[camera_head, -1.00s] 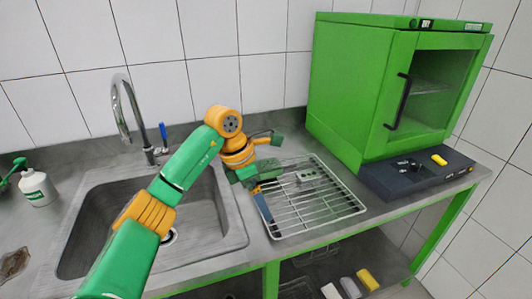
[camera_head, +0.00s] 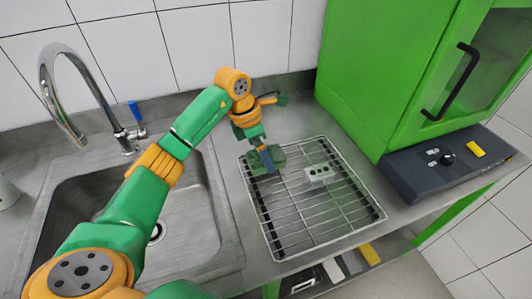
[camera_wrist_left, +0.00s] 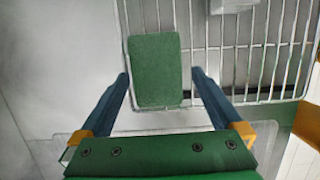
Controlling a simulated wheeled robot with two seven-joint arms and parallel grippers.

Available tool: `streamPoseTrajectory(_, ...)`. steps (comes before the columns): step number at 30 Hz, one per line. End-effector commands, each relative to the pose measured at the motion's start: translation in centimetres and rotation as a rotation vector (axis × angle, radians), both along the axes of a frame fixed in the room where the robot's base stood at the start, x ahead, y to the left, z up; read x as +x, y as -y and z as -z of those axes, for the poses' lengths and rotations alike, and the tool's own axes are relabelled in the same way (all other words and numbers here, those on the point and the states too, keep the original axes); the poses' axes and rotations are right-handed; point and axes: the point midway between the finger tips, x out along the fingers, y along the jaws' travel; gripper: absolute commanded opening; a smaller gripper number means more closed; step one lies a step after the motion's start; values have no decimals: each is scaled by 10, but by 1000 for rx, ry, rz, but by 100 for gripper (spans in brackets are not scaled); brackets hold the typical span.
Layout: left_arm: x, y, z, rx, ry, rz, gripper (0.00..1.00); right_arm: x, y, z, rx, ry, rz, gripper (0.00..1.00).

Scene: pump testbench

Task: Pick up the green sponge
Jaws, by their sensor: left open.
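The green sponge (camera_wrist_left: 155,70) is a flat rounded block in the left wrist view, lying at the edge of the wire rack (camera_wrist_left: 203,52). My left gripper (camera_wrist_left: 158,76) is open, with one blue finger on each side of the sponge and a visible gap on both sides. In the head view the left gripper (camera_head: 264,170) is low over the left part of the rack (camera_head: 310,205). There the green sponge (camera_head: 277,154) is partly hidden by the gripper. Whether the fingers are level with the sponge is hard to tell. My right gripper is not in view.
A small grey block with holes (camera_head: 319,174) is on the rack, right of the gripper. The sink (camera_head: 190,215) with its faucet (camera_head: 95,88) is left of the rack. A green cabinet (camera_head: 385,70) stands at the right on a dark base (camera_head: 440,170).

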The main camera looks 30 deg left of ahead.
Motion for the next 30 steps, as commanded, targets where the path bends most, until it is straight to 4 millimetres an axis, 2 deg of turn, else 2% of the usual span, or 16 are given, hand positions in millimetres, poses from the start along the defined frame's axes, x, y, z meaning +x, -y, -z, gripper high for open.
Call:
streamPoseTrajectory(4, 4, 3, 16, -1, 0, 0, 100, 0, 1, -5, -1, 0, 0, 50)
streamPoseTrajectory(10, 4, 3, 18, 0, 1, 0, 100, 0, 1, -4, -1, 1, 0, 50)
streamPoseTrajectory(18, 4, 3, 18, 0, 1, 0, 29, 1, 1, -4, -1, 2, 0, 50)
streamPoseTrajectory(26, 5, 3, 16, 0, 3, -1, 28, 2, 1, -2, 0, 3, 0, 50)
streamPoseTrajectory(30, 5, 3, 1, 0, 8, -1, 28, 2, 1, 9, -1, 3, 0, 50)
